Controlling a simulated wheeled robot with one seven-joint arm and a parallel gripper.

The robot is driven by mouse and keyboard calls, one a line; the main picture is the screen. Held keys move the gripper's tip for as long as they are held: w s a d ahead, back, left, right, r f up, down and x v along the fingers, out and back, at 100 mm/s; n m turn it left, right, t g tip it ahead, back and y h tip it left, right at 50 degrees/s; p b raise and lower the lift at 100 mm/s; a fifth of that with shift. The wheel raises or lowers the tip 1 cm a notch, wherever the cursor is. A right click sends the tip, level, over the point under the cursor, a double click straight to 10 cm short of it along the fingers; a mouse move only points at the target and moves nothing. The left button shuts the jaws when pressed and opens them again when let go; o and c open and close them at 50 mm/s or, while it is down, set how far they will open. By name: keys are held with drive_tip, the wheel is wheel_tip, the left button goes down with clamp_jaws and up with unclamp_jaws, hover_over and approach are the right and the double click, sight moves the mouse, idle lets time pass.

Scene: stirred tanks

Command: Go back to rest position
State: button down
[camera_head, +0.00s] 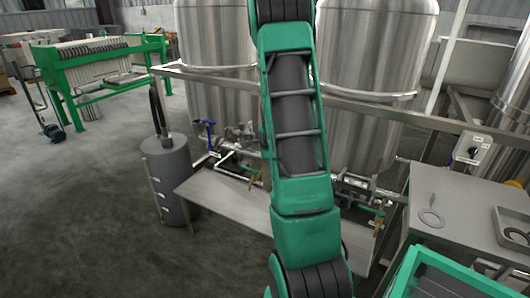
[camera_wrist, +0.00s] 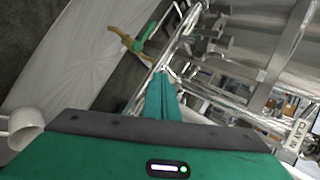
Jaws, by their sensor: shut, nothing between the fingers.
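In the wrist view, my gripper (camera_wrist: 161,80) shows as teal fingers closed together beyond the green and grey wrist body, with nothing seen between them. In the head view my green arm rises through the middle of the picture and leaves it at the top; the gripper does not show there. A valve with a green and tan handle (camera_wrist: 136,43) lies beyond the fingertips to the upper left in the wrist view, apart from them.
Tall steel tanks (camera_head: 372,85) stand behind a metal frame with pipes and valves. A grey cylinder (camera_head: 166,180) stands left of a low metal platform (camera_head: 228,205). A metal table (camera_head: 455,195) is at right. A green filter press (camera_head: 100,65) stands back left.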

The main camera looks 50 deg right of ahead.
drive_tip(key=s+a+r, duration=0.1)
drive_tip(key=a+r, duration=0.3)
drive_tip(key=shift+a+r, duration=0.15)
drive_tip(key=shift+a, duration=0.05)
